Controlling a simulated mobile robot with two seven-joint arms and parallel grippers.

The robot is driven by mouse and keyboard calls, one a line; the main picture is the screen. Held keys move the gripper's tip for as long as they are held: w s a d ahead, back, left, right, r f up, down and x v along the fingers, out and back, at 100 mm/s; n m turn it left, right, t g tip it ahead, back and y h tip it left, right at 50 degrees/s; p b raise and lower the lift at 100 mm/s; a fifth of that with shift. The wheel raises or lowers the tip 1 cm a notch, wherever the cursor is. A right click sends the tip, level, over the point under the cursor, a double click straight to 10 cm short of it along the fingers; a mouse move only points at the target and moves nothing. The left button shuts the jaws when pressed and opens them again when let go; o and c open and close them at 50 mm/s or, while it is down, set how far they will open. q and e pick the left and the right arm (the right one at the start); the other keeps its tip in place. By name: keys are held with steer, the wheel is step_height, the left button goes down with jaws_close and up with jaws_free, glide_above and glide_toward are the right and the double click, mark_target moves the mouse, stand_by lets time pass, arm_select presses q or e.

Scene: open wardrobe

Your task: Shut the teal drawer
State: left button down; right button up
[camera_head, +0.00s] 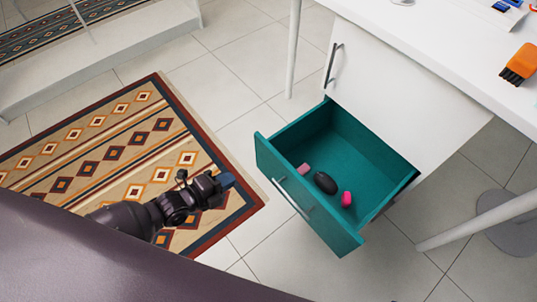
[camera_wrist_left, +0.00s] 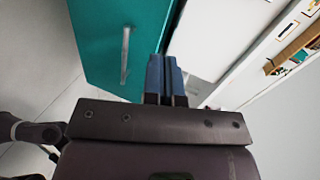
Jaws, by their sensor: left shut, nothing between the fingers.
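The teal drawer (camera_head: 345,160) is pulled out of the white cabinet (camera_head: 385,90) in the head view. Its front panel, with a silver bar handle (camera_head: 291,199), faces my left gripper. A pink block, a black mouse-shaped object and a bright pink object lie inside. My left gripper (camera_head: 226,180) is shut and empty, left of the drawer front and apart from it in the head view. In the left wrist view the blue fingers (camera_wrist_left: 164,78) are together, with the teal front (camera_wrist_left: 110,40) and handle (camera_wrist_left: 125,54) beyond them. My right gripper is not in view.
A white desk (camera_head: 450,40) stands above the cabinet, with an orange brush (camera_head: 519,64) on it. White desk legs (camera_head: 293,50) stand near the cabinet. A patterned rug (camera_head: 120,150) lies under my left arm. Tiled floor is clear in front of the drawer.

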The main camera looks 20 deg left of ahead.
arm_select(q)
steer(key=b, duration=0.2)
glide_toward(273, 154)
step_height(273, 154, down, 2)
steer(key=shift+m, duration=0.4)
steer(key=x, duration=0.3)
steer(key=b+x, duration=0.1)
steer(key=x, duration=0.1)
steer(key=shift+w+r, duration=0.3)
steer(key=shift+w+d+r, duration=0.1)
steer(key=shift+w+d, duration=0.25)
steer(key=shift+w, duration=0.1)
steer(key=shift+w+d, duration=0.1)
steer(key=shift+w, duration=0.05)
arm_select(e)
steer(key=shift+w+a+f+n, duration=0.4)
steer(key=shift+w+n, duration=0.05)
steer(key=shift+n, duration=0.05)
